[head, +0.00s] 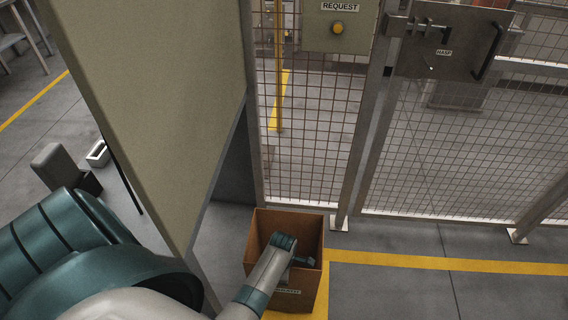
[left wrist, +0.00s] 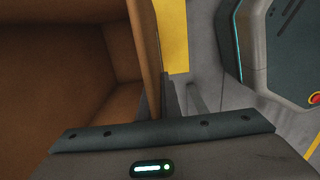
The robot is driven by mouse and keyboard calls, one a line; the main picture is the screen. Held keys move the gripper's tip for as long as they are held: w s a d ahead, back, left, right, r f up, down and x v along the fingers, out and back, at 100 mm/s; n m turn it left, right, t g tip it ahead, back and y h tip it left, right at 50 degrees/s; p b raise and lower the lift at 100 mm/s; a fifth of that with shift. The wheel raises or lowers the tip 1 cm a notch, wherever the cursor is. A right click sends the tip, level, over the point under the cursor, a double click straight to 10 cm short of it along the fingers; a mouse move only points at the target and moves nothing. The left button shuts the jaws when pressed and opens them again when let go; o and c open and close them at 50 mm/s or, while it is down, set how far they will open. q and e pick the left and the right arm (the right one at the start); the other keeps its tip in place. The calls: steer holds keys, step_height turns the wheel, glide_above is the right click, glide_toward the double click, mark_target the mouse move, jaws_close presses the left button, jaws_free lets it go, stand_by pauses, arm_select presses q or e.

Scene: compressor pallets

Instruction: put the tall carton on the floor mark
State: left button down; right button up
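The tall carton (head: 257,235) is a brown, open-topped box in front of the mesh fence, low in the head view. Yellow floor marking (head: 322,290) shows at its right and near edges; I cannot tell whether its bottom touches the floor. My left gripper (head: 300,263) reaches down at the carton's near rim. In the left wrist view, the carton (left wrist: 60,70) fills the left side, and the left gripper's fingers (left wrist: 158,98) sit close on both sides of its wall edge, apparently shut on it. The carton's bottom is hidden. My right gripper is not in view.
A mesh fence (head: 300,130) with a gate (head: 455,150) stands behind the carton. A large beige panel (head: 160,90) rises close on the left. A yellow line (head: 450,264) crosses the floor to the right, where the floor is clear.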

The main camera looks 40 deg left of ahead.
arm_select(q)
steer(key=shift+w+d+f, duration=0.1)
steer(key=shift+w+d, duration=0.05)
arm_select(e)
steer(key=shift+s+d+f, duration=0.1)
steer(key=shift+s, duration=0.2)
arm_select(q)
step_height(320, 180, down, 4)
steer(key=shift+b, duration=0.4)
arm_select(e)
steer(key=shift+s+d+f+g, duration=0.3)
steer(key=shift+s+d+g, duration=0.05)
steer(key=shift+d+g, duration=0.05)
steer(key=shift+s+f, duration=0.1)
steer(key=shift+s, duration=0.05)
